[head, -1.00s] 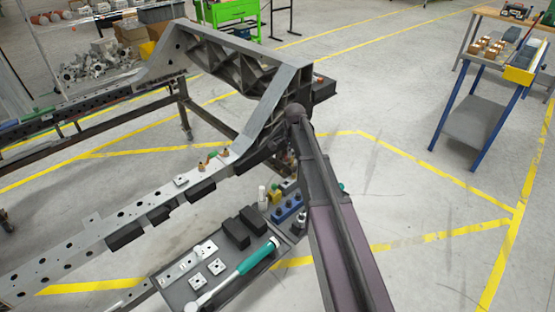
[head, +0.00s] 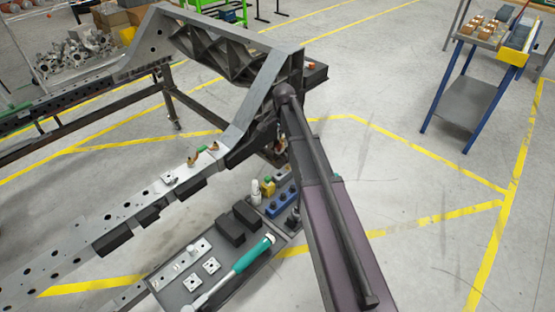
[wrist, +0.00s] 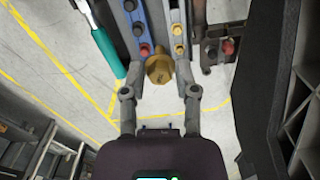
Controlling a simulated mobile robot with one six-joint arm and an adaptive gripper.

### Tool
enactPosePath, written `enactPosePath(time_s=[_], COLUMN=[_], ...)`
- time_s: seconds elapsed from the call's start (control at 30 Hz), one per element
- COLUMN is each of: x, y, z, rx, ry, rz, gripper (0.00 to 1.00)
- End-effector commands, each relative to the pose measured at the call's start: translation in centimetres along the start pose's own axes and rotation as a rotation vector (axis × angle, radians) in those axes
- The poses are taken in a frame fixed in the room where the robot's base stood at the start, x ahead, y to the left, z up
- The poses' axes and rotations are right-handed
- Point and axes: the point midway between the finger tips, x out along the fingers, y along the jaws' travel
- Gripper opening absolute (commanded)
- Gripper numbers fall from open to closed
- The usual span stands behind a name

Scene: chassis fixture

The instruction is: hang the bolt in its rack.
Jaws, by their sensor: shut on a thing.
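In the wrist view my gripper (wrist: 160,82) is shut on a brass-coloured bolt (wrist: 159,68), its round head facing the camera. In the head view my arm hides the gripper and bolt.
The long perforated chassis rail (head: 75,243) and a raised cross-member (head: 260,95) stand close to my arm.

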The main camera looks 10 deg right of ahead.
Motion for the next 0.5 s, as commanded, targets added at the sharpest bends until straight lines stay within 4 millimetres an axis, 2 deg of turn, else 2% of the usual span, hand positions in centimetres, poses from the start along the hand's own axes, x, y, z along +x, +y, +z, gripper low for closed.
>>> enactPosePath(time_s=[0.27, 0.5], x=[1.6, 4.9], y=[-0.3, -1.0], z=[0.0, -0.2], rx=[0.006, 0.025], ry=[0.000, 0.000], rz=[0.000, 0.000], gripper=[0.00, 0.00])
